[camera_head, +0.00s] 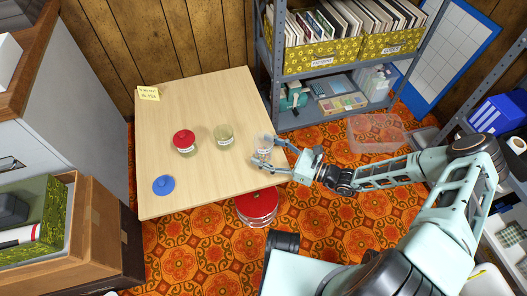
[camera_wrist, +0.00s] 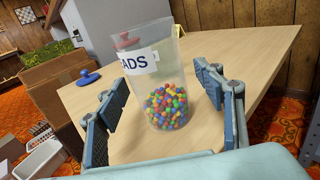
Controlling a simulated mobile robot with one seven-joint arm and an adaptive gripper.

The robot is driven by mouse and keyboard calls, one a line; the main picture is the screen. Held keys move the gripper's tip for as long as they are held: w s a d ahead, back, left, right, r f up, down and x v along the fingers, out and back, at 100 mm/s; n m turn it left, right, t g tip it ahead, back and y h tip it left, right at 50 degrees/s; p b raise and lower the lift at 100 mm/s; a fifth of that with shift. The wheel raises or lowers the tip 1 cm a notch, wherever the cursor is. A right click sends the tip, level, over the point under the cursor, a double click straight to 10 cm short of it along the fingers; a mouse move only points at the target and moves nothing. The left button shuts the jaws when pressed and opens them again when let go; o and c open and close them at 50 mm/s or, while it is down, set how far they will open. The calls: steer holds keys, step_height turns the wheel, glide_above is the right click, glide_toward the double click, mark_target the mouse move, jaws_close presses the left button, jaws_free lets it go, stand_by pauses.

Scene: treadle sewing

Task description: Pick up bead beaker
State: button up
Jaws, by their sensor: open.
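The bead beaker (camera_wrist: 165,75) is a clear, open-topped cup with a white label ending in "ADS" and several coloured beads at its bottom. It stands upright near the right edge of the table (camera_head: 215,90), and it also shows small in the head view (camera_head: 263,147). My gripper (camera_head: 268,151) is open, low over the table edge. In the wrist view one finger is on each side of the beaker, and there seems to be a gap on both sides. My gripper (camera_wrist: 160,88) holds nothing.
A red-lidded jar (camera_head: 185,143), a clear beaker (camera_head: 224,137) and a blue lid (camera_head: 163,185) are left of the bead beaker. A yellow note (camera_head: 148,93) lies at the back left corner. A metal shelf (camera_head: 325,115) stands behind on the right. A red stool (camera_head: 257,205) is below the front edge.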

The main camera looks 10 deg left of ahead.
steer(key=shift+a, duration=0.3)
steer(key=c, duration=1.3)
steer(key=shift+r, duration=0.15)
